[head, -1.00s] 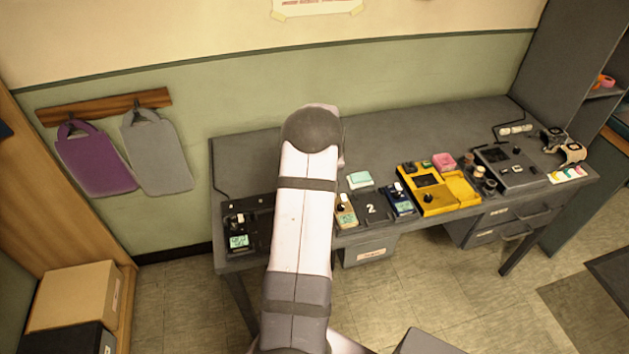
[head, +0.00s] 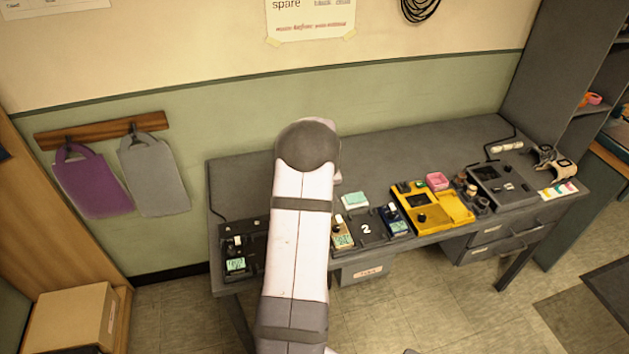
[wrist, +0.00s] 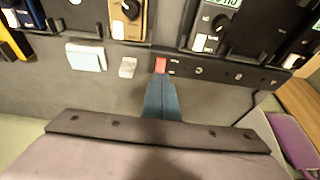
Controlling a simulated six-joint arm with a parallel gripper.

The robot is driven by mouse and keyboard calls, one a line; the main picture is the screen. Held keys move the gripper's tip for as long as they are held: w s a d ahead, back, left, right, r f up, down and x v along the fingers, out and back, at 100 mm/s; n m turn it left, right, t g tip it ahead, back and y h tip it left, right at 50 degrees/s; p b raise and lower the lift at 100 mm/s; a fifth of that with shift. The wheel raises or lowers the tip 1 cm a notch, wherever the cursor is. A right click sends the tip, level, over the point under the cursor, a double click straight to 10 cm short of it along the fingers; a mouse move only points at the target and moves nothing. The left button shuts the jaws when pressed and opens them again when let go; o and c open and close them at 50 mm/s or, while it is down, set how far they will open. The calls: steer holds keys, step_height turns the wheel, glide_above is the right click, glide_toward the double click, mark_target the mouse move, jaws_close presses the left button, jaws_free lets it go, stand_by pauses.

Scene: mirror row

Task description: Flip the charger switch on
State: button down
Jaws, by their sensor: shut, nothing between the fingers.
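The dark charger (wrist: 235,69) runs across the upper right of the wrist view, with devices seated in it. A small red switch (wrist: 160,65) is at the left end of its strip. My gripper (wrist: 160,82) has its blue fingers together and empty, with the tips just below the red switch in the picture. I cannot tell whether they touch it. In the head view the charger (head: 258,240) is at the left end of the bench, partly hidden by my arm. My gripper and the red switch are hidden there.
A small pale block (wrist: 128,67) lies just left of the switch, with a mint box (wrist: 86,57) beyond it. A yellow case (head: 430,210) and a grey unit (head: 500,185) stand farther right on the bench (head: 400,150). The bench's back strip is mostly clear.

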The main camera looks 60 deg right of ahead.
steer(key=b+v, duration=0.3)
steer(key=v, duration=0.7)
steer(key=shift+f, duration=0.1)
steer(key=shift+w+d+b, duration=0.55)
steer(key=shift+b, duration=0.65)
steer(key=p+x, duration=0.4)
steer(key=x, duration=0.8)
steer(key=shift+s+a, duration=0.15)
steer(key=shift+a, duration=0.05)
steer(key=shift+d+f, duration=0.15)
steer(key=shift+f, duration=0.7)
